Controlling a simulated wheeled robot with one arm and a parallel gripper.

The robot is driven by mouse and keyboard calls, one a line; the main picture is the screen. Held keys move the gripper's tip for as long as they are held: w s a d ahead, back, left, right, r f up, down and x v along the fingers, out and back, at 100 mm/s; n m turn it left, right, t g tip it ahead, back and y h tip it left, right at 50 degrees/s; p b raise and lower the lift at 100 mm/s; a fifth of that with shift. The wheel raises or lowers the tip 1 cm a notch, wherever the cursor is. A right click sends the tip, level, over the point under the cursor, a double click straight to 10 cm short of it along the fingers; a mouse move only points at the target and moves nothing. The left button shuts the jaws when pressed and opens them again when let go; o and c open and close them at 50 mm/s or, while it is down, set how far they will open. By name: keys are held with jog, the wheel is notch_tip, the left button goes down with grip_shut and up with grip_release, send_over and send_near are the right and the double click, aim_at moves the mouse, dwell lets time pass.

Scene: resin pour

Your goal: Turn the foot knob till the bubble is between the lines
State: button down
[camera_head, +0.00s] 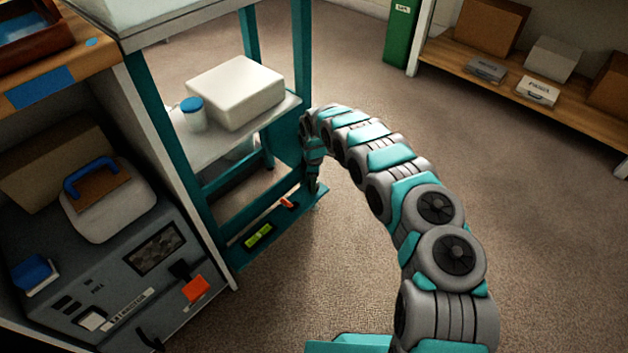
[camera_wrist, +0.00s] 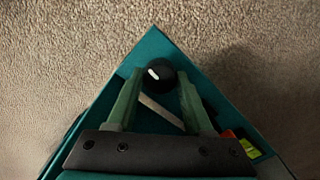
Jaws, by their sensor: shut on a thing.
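The foot knob (camera_wrist: 160,74) is black and round with a white mark, on a teal corner plate (camera_wrist: 150,45) of the stand. My gripper (camera_wrist: 161,84) has one finger on each side of the knob and is shut on it. In the head view my gripper (camera_head: 314,184) points down at the stand's near right corner, and the knob is hidden there. The yellow-green level (camera_head: 258,236) lies on the stand's low teal rail; its edge also shows in the wrist view (camera_wrist: 250,148). The bubble and lines are too small to make out.
A small orange-red piece (camera_head: 288,203) lies on the rail between the level and my gripper. The stand's shelf above holds a white block (camera_head: 236,92) and a blue-lidded jar (camera_head: 193,113). A grey machine (camera_head: 110,290) stands at left. Carpet (camera_head: 540,220) is clear at right.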

jog(key=shift+n, duration=0.5)
dwell(0.3)
jog(key=shift+c, duration=1.4)
grip_release()
jog(key=shift+r, duration=0.15)
jog(key=shift+r+p, duration=0.3)
jog(key=shift+r, duration=3.5)
